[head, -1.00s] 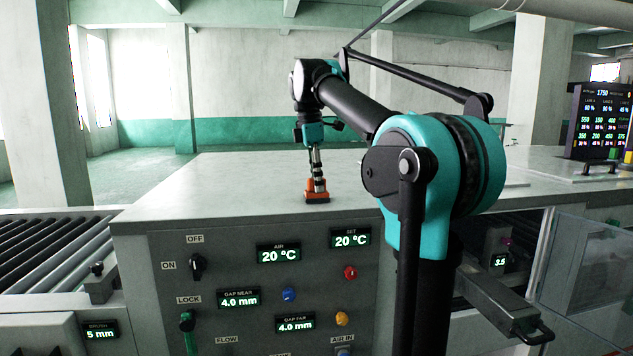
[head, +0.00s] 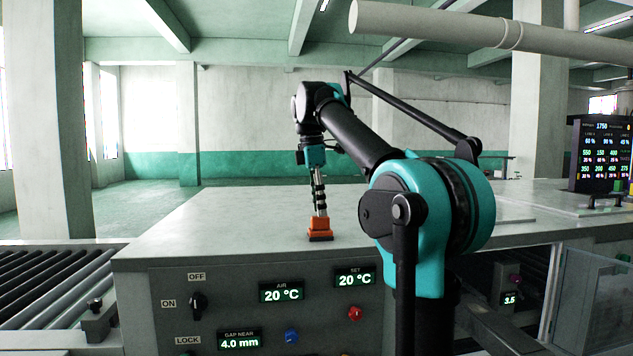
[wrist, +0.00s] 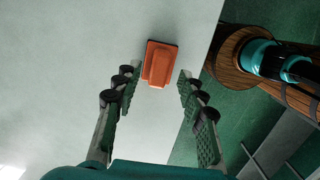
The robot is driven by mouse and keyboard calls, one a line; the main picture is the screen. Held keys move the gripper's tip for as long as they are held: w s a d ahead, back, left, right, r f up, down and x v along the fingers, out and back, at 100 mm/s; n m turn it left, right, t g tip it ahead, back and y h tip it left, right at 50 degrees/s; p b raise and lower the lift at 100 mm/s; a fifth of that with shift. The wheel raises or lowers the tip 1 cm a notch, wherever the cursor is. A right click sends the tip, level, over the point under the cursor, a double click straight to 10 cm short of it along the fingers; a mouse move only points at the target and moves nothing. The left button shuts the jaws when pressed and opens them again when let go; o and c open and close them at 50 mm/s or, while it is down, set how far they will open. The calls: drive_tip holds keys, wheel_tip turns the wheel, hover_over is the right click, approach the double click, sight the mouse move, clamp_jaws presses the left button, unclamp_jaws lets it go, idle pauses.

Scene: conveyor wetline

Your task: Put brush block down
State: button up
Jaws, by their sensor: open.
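The brush block (head: 320,229) is orange with a dark base. It stands on the light grey top of the machine cabinet (head: 220,215), near its front edge. In the wrist view the block (wrist: 160,65) lies just beyond and between the fingertips, with a gap on either side. My gripper (wrist: 158,80) is open and empty of it. In the head view my gripper (head: 320,205) points down directly above the block. Whether a fingertip touches the block in the head view cannot be told.
The front panel below carries displays and knobs, including a red knob (head: 355,313) and a black switch (head: 198,304). A roller conveyor (head: 45,285) lies at the left. A monitor (head: 602,153) stands at the back right. The cabinet top left of the block is clear.

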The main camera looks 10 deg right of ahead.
sight(316, 217)
wheel_tip(316, 217, up, 8)
drive_tip(key=a, duration=0.1)
drive_tip(key=shift+s, duration=0.1)
idle(0.5)
